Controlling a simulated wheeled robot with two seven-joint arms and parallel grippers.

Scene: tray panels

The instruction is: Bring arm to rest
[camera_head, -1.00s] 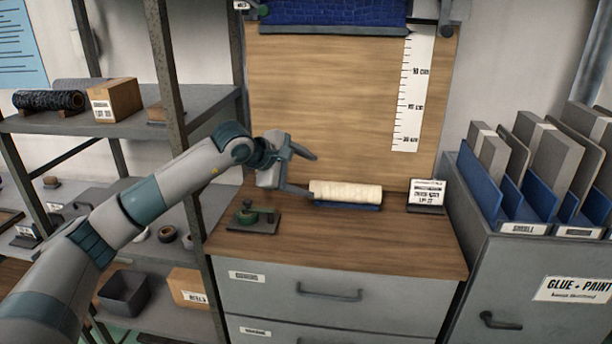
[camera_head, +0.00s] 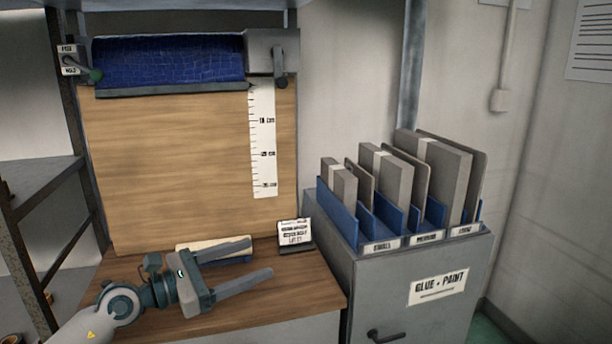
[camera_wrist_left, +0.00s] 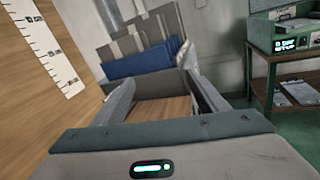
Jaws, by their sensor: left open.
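My left gripper (camera_head: 258,268) is open and empty above the wooden bench top (camera_head: 318,290), its fingers pointing right. In the left wrist view its two fingers (camera_wrist_left: 165,100) stand apart with nothing between them, and bench wood shows behind. My right gripper is in neither view.
A grey cabinet (camera_head: 465,285) with upright panels (camera_head: 398,180) in blue dividers stands right of the bench. A small label stand (camera_head: 295,234) sits at the bench's back right. A wooden backboard (camera_head: 165,170) with a white ruler (camera_head: 262,140) rises behind.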

